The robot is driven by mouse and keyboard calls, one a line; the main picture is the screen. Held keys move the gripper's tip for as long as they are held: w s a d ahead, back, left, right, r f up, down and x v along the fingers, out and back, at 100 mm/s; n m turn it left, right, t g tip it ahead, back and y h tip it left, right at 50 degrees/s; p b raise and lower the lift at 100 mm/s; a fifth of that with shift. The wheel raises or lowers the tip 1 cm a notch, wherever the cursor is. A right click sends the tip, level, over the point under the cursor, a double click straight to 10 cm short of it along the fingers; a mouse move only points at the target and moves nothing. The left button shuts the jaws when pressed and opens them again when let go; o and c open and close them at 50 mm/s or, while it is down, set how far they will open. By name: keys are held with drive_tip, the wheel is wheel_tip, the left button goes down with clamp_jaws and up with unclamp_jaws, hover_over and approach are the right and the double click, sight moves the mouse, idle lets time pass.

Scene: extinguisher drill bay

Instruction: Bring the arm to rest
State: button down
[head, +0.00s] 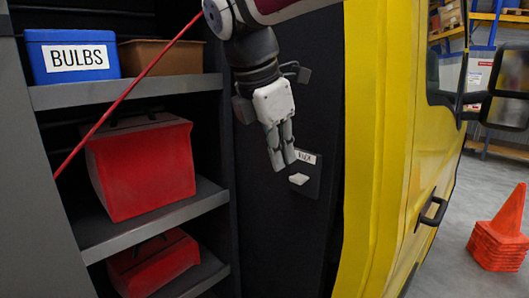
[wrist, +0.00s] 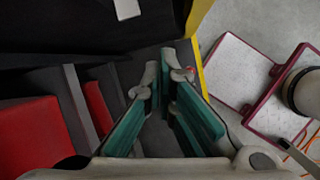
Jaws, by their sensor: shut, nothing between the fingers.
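My gripper (head: 281,158) hangs from my arm in the head view, fingers pointing down, in front of the dark inner wall between the shelves and the yellow vehicle body. It is shut and empty. In the wrist view its teal-padded fingers (wrist: 166,85) point away toward the dark compartment. In the head view a small white block (head: 299,179) on a dark plate sits just below and right of the fingertips, under a small label (head: 306,156). I cannot tell whether the fingertips touch the plate.
Left shelves hold a blue BULBS box (head: 75,56), a brown bin (head: 160,56) and red cases (head: 142,168) (head: 155,264). A thin red line (head: 128,92) crosses before them. The yellow vehicle door (head: 400,150) stands right. Orange cones (head: 500,235) stand on the open floor beyond.

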drive_tip(key=s+d+f+m+t+y, duration=0.1)
drive_tip(key=s+d+f+m, duration=0.4)
drive_tip(key=s+d+m, duration=0.3)
drive_tip(key=s+d+f+m+t+y, duration=0.1)
drive_tip(key=s+d+f+m+y, duration=0.1)
drive_tip(key=s+d+f+m, duration=0.3)
drive_tip(key=shift+s+d+m, duration=1.75)
drive_tip(key=shift+s+m, duration=1.75)
drive_tip(key=shift+m, duration=1.9)
